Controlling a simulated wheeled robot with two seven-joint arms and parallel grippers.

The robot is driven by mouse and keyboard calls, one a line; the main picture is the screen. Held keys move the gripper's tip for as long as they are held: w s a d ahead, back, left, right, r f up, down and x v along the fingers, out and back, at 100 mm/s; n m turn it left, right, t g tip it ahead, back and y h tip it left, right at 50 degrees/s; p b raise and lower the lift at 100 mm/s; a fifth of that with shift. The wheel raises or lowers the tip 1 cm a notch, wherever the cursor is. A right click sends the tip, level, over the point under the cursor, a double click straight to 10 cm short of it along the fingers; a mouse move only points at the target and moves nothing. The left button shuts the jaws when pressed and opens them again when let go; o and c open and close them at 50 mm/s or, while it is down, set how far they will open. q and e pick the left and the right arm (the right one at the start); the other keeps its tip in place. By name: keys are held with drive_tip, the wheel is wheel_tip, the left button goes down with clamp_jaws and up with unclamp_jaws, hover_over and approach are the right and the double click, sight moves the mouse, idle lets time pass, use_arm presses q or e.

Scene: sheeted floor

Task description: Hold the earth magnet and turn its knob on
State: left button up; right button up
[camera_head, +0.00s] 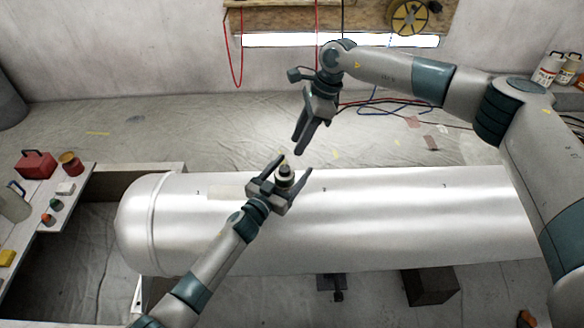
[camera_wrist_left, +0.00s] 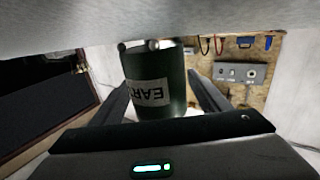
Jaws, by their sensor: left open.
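The earth magnet (camera_head: 285,176) stands on the upper side of a big silver tank (camera_head: 400,215) in the head view. In the left wrist view it is a dark green cylinder (camera_wrist_left: 158,85) with a white label reading "EAR", upside down. My left gripper (camera_head: 295,164) is open, with a finger on each side of the magnet; gaps show beside it in the wrist view. Two small round metal parts show at the magnet's end near the tank; I cannot tell which part is the knob. My right gripper (camera_head: 300,145) hangs above and behind the magnet, apart from it, its fingers pointing down.
A side table at the left holds a red box (camera_head: 36,164), a red jar (camera_head: 70,162) and small items. A dark block (camera_head: 430,286) lies in front of the tank. Cables (camera_head: 385,108) lie on the sheeted floor behind. Bottles (camera_head: 550,68) stand at the far right.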

use_arm(q)
drive_tip(key=shift+w+d, duration=0.1)
drive_tip(key=shift+w, duration=0.1)
drive_tip(key=c, duration=1.2)
drive_tip(key=shift+c, duration=0.9)
use_arm(e)
drive_tip(key=shift+o, duration=1.8)
drive_tip(key=shift+s+a+r+n+h, duration=0.1)
drive_tip(key=shift+a+r+n+h, duration=0.15)
drive_tip(key=shift+a+n, duration=0.3)
drive_tip(key=a+r+n+h, duration=0.1)
drive_tip(key=a+n+h, duration=0.1)
drive_tip(key=n, duration=0.1)
drive_tip(key=a+r+n+h, duration=0.1)
drive_tip(key=shift+s+r+n+t+h, duration=0.2)
drive_tip(key=shift+r+n+t+h, duration=0.05)
drive_tip(key=shift+r+n+t, duration=0.1)
drive_tip(key=shift+f, duration=0.2)
